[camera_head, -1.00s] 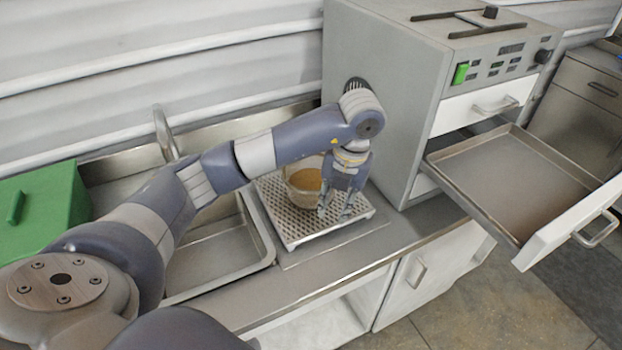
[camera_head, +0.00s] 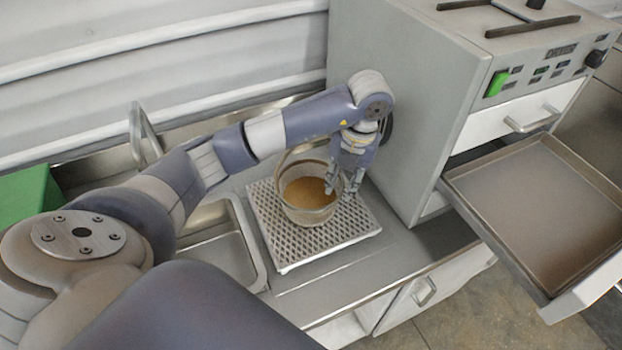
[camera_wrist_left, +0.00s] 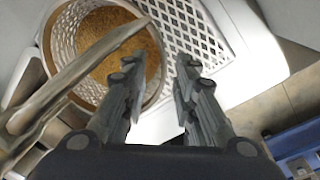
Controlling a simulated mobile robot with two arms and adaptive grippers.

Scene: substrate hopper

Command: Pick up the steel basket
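The steel basket (camera_head: 309,214) is a round mesh bowl with a raised handle and brown granular material inside. It stands upright on a white perforated tray (camera_head: 275,245). My left gripper (camera_head: 340,190) is open and empty at the basket's right side. In the left wrist view, the open fingers (camera_wrist_left: 158,82) point towards the basket's rim (camera_wrist_left: 160,50), which shows between them. The handle (camera_wrist_left: 85,70) crosses on the left there. I cannot tell whether a finger touches the basket. My right gripper is out of view.
A grey machine (camera_head: 400,110) stands close behind and right of the gripper. Its open drawer (camera_head: 535,215) sticks out at the right. A sink (camera_head: 222,240) and a green box (camera_head: 25,200) are at the left. The counter in front of the tray is clear.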

